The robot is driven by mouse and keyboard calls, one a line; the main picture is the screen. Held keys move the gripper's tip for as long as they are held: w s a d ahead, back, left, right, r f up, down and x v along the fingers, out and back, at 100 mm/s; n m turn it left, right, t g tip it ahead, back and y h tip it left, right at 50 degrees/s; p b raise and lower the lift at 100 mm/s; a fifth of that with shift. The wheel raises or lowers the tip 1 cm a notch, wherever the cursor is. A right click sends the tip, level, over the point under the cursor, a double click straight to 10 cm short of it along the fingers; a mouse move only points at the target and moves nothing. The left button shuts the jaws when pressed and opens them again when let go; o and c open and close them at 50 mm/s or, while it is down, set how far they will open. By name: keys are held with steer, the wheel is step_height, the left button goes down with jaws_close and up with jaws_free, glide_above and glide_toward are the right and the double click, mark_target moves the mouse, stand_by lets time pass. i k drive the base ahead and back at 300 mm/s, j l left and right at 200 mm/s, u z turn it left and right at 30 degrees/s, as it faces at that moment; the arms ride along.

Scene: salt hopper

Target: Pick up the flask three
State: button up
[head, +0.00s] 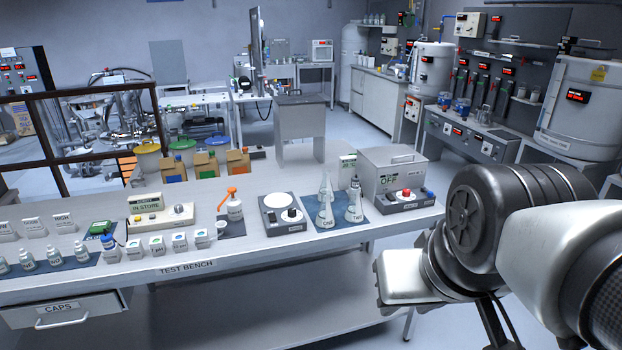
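The left flask (325,208) reads ONE and the right flask (354,207) appears to read TWO. Another small clear flask shape (483,115) stands on the counter at the back right; any label on it is too small to read. I cannot make out the word three on any flask. My arm reaches in from the right, in front of the bench's right end. I cannot make out my gripper's fingers or whether it holds anything. The arm is apart from the flasks.
Floor shows between the bench and the back-right counter.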

mark_target(325, 185)
steer(key=i+l+u, duration=0.15)
steer(key=l, duration=0.25)
steer(key=i+l+u, duration=0.2)
steer(key=l, duration=0.2)
steer(key=l+u, duration=0.15)
steer(key=l, duration=0.25)
